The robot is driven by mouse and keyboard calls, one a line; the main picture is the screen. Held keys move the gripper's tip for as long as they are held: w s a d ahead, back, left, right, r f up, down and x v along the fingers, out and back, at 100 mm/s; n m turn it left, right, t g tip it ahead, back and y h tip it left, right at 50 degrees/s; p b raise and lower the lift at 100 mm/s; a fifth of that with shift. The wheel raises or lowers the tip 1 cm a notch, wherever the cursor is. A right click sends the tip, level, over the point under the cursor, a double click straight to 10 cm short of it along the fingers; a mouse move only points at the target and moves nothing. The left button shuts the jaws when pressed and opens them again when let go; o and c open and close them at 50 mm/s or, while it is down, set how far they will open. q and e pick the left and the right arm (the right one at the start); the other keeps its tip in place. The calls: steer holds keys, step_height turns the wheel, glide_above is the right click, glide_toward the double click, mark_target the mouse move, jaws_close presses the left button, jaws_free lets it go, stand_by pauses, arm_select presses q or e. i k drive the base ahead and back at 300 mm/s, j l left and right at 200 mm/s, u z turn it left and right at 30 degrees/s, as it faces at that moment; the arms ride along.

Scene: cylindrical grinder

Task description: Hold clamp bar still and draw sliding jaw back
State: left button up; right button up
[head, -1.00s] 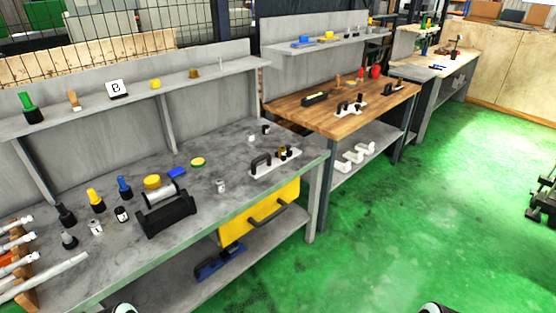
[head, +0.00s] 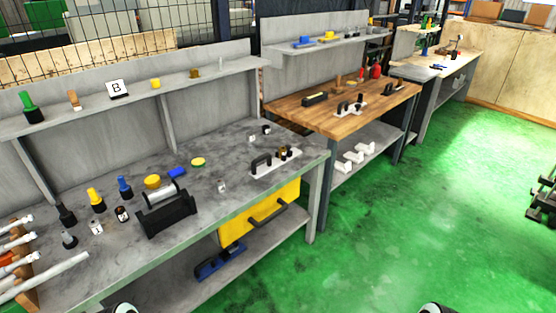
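I cannot tell for sure which thing is the clamp bar or the sliding jaw. A blue and dark tool (head: 220,263), perhaps a clamp, lies on the lower shelf of the near grey bench. A white plate with a black handle and small dark and brass parts (head: 275,162) lies at the right end of that bench's top. A similar plate (head: 350,107) lies on the wooden bench. Only rounded dark and white parts of my arms show at the bottom edge. Neither gripper is in view.
The grey bench top (head: 225,190) carries a black cradle with a grey cylinder (head: 165,208), several bottles and caps. A yellow drawer unit (head: 258,213) hangs under it. The wooden bench (head: 300,113) stands beyond. The green floor (head: 400,220) to the right is clear.

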mark_target(290, 152)
steer(key=i+l+u, duration=0.1)
steer(key=u, duration=0.3)
steer(key=i+l+u, duration=0.1)
steer(key=u, duration=0.3)
steer(key=i+l+u, duration=0.15)
steer(key=l, duration=0.15)
steer(key=i+l+u, duration=0.2)
steer(key=l, duration=0.15)
steer(key=l+u, duration=0.15)
steer(key=l, duration=0.2)
steer(key=i+l, duration=0.1)
steer(key=l, duration=0.25)
steer(key=i+l+u, duration=0.1)
steer(key=l, duration=0.25)
steer(key=i+l, duration=0.1)
steer(key=l, duration=0.25)
